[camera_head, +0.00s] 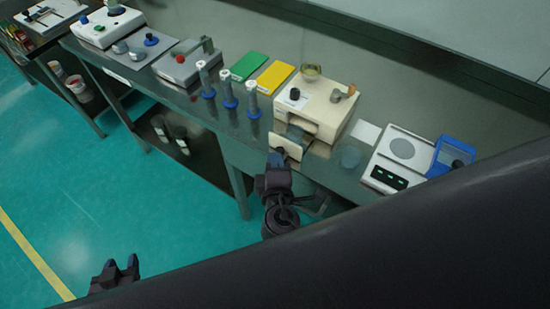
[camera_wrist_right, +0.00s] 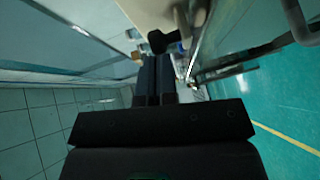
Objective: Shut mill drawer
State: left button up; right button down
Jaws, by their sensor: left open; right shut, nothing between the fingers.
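The cream mill (camera_head: 325,108) stands on the steel bench, with a round glass cup on top and a dark knob on its front. Its drawer (camera_head: 287,146) sticks out at the lower front, towards my right gripper. My right gripper (camera_head: 276,161) is shut and empty, right at the drawer front; whether it touches cannot be told. In the right wrist view its closed fingers (camera_wrist_right: 154,62) point towards a black knob (camera_wrist_right: 158,41) beside a pale surface. My left gripper (camera_head: 118,268) is open and empty over the floor, far from the mill.
A white scale (camera_head: 399,155) and blue tray (camera_head: 450,155) stand right of the mill. My dark arm covers the lower right. The floor in front is free.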

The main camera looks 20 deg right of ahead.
jog(key=w+d, duration=0.1)
jog(key=d, duration=0.1)
jog(key=w+d, duration=0.4)
jog(key=d, duration=0.1)
jog(key=shift+w, duration=0.25)
jog(key=shift+w+d+r, duration=0.1)
jog(key=shift+d, duration=0.1)
pick_arm(q)
jog(key=shift+s+a, duration=0.15)
jog(key=shift+s, duration=0.25)
pick_arm(e)
jog(key=shift+d+r, duration=0.1)
pick_arm(q)
jog(key=shift+a+r, duration=0.1)
